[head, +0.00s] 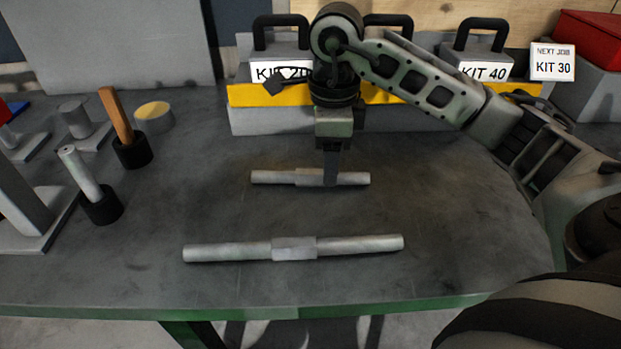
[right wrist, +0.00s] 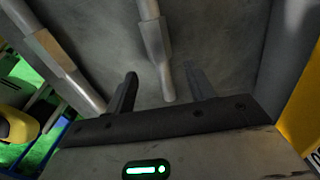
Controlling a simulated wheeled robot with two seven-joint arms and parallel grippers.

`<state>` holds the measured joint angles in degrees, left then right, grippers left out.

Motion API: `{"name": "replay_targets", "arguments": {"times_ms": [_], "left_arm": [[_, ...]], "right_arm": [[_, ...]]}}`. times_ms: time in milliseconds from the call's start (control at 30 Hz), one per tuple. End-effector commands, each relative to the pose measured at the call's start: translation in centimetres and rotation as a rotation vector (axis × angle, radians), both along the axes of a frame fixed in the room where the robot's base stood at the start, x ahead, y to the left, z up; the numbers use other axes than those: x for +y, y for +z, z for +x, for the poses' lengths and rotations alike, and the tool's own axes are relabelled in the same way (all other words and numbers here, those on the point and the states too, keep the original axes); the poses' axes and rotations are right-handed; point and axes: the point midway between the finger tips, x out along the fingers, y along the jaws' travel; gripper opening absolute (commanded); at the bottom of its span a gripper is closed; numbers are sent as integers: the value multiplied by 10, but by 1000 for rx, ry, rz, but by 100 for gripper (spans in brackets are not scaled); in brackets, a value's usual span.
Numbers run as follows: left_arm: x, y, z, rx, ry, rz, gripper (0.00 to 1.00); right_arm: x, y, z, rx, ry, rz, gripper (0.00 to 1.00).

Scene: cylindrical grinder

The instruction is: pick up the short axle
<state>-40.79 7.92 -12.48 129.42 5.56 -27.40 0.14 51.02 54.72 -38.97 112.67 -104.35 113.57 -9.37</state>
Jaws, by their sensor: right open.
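The short axle (head: 285,177) is a grey metal rod with a thicker middle, lying flat on the dark table. The long axle (head: 235,250) lies nearer the front edge, roughly parallel to it. My right gripper (head: 331,180) points down at the right half of the short axle, its finger hiding a bit of the rod. In the right wrist view the fingers (right wrist: 160,85) are apart, and the short axle (right wrist: 153,38) runs into the space between them. The long axle (right wrist: 55,60) lies left of the fingers there. I cannot tell the exact height of the fingertips. My left gripper is not in view.
Labelled kit blocks with black handles (head: 484,68) stand on a yellow-edged ledge (head: 245,95) behind my right arm. At the left are a wooden-handled tool (head: 118,115), a metal-handled one (head: 80,172) and a round yellow-topped puck (head: 153,115). The table (head: 450,230) is clear at front right.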

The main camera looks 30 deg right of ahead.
Motion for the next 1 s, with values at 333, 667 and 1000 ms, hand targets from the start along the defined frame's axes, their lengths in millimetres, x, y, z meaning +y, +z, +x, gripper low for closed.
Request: {"name": "replay_targets", "arguments": {"times_ms": [333, 667, 1000], "left_arm": [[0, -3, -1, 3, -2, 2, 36], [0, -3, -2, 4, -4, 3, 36], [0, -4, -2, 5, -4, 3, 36]], "right_arm": [[-1, -32, 3, 0, 0, 0, 54], [-1, -32, 3, 0, 0, 0, 4], [-1, -29, 4, -4, -1, 1, 0]]}}
